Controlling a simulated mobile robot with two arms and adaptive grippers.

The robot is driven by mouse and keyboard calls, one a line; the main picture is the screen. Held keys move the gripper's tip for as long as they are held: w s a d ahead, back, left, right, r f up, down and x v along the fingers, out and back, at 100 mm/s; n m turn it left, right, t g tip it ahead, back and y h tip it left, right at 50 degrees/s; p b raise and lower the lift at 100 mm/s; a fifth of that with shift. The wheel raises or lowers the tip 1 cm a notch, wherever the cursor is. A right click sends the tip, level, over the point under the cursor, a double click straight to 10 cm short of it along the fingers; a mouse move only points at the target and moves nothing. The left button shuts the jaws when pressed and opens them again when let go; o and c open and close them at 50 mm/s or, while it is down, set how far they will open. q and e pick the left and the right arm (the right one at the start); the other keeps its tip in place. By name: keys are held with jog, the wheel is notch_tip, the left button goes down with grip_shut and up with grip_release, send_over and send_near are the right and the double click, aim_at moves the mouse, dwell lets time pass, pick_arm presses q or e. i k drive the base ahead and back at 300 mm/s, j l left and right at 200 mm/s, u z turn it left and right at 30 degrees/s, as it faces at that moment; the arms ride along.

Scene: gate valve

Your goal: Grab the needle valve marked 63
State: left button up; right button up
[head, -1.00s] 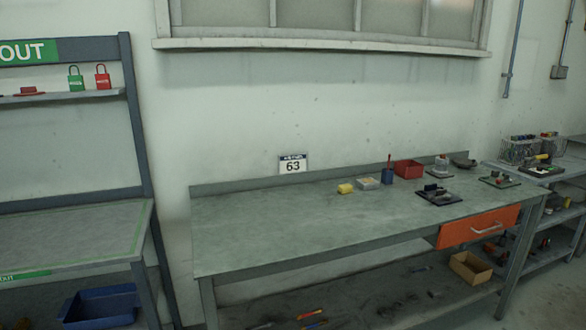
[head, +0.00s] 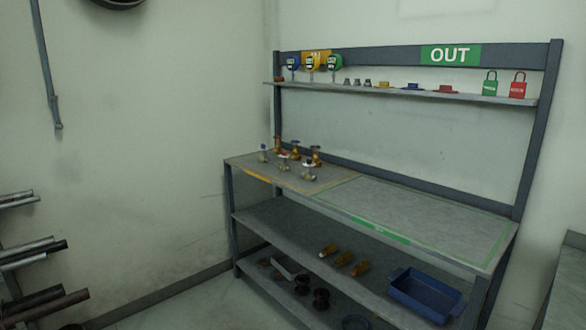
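Several small valves stand close together on the left end of the bench, in the area with a yellow front edge. A brass one with a dark top (head: 295,151) and another brass one (head: 315,156) stand at the back. A silvery valve (head: 309,172) stands at the front right, one with a reddish top (head: 283,160) in the middle, and one with a bluish top (head: 263,153) at the left. I cannot tell which is a needle valve, and no number is readable on any. Neither of my grippers is in view.
The bench (head: 430,212) has a bare right half outlined in green under an OUT sign (head: 450,54). A blue bin (head: 425,291) and several fittings sit below. Pipes (head: 35,252) stick out at left. Some floor shows at front left.

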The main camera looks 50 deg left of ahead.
aim_at(309, 175)
jog(key=j+u, duration=0.15)
jog(key=j, duration=0.35)
jog(key=j+u, duration=0.2)
jog(key=j, duration=0.25)
jog(key=i+j+u, duration=0.15)
jog(key=j, duration=0.35)
jog(key=j+u, duration=0.2)
jog(key=j, duration=0.3)
jog(key=i+j+u, duration=0.15)
jog(key=j, duration=0.3)
jog(key=i+j+u, duration=0.2)
jog(key=j, duration=0.25)
jog(key=k, duration=0.1)
